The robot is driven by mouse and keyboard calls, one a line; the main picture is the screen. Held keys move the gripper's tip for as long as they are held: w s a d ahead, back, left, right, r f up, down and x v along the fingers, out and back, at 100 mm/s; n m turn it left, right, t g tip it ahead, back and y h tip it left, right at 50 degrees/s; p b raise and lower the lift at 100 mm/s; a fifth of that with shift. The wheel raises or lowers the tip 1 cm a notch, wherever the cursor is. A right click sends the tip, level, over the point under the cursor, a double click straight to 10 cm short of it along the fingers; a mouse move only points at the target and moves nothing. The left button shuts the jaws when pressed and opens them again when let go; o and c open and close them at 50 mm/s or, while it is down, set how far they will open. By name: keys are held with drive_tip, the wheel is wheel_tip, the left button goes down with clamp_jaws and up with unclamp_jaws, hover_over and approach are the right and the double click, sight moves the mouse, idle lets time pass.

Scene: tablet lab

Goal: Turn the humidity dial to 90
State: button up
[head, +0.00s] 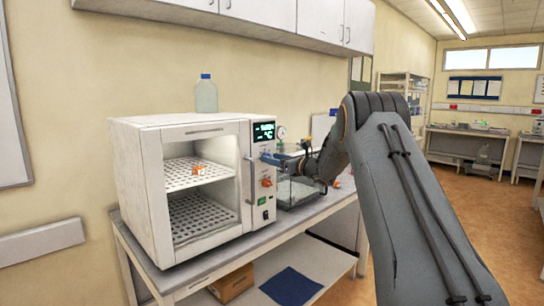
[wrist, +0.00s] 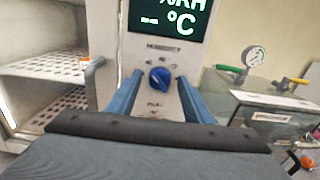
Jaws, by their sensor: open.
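The humidity dial (wrist: 159,79) is a blue knob with a pale pointer mark, under the word HUMIDITY in the wrist view. It is on the control panel of a white chamber (head: 190,128). My gripper (wrist: 160,92) has two blue fingers, one on each side of the dial, with gaps between them and the knob. It is open and holds nothing. In the head view my gripper (head: 279,158) is at the panel, and its fingers hide the dial. The display (head: 264,131) is lit green; in the wrist view (wrist: 164,18) it shows %RH and dashes before °C.
An orange knob (head: 266,182) sits lower on the panel, above a green switch (head: 264,201). A vertical door handle (head: 250,180) is left of the panel. A clear-walled box with a gauge (wrist: 254,58) stands close on the right. A bottle (head: 206,95) stands on top.

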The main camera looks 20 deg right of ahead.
drive_tip(key=shift+w+a, duration=0.25)
drive_tip(key=shift+w, duration=0.15)
drive_tip(key=c, duration=1)
